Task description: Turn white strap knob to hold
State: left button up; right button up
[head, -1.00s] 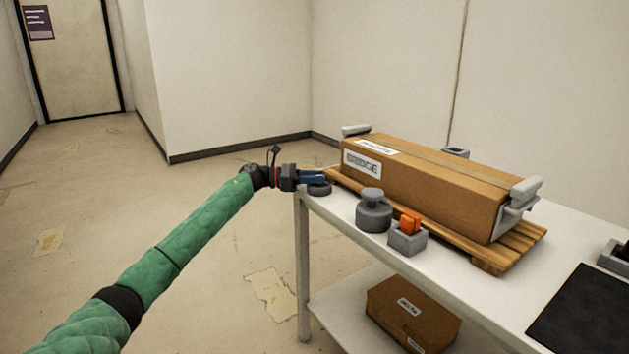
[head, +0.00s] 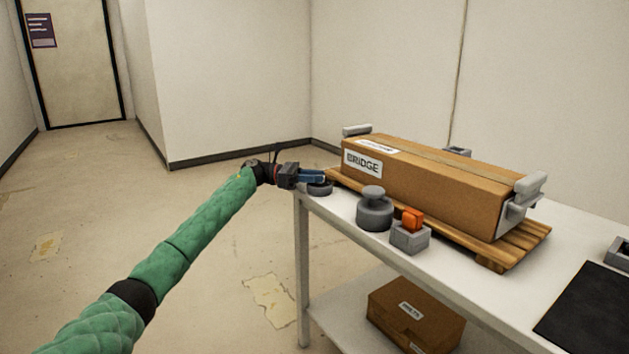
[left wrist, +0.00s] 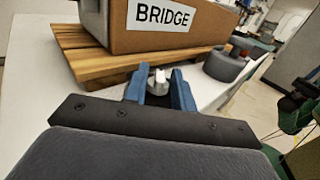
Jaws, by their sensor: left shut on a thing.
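The white knob (left wrist: 160,76) shows between the blue fingers of my left gripper (left wrist: 161,90) in the left wrist view, beside the wooden pallet. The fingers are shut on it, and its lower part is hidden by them. In the head view my left gripper (head: 324,178) is at the table's near left corner, just above a low round grey base (head: 320,188). The knob itself is hidden there, and I cannot read its setting.
A cardboard box labelled BRIDGE (head: 425,190) lies on a wooden pallet (head: 497,263) on the white table (head: 470,303). A round grey knobbed thing (head: 375,212) and a grey block (head: 409,238) with an orange top (head: 413,219) stand in front. A black mat (head: 590,315) lies at right.

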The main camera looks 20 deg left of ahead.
pick_arm(q)
jog(key=shift+a+m+g+b, duration=0.1)
jog(key=shift+m+g+b, duration=0.2)
jog(key=shift+g+b, duration=0.15)
jog(key=shift+g, duration=0.25)
jog(key=o, duration=0.6)
jog(key=shift+c, duration=0.2)
jog(key=shift+o, duration=0.5)
jog(key=shift+w, duration=0.1)
jog(key=a, duration=0.7)
jog(key=shift+s+a+p, duration=0.35)
jog(key=shift+s+a, duration=0.05)
jog(key=shift+s, duration=0.05)
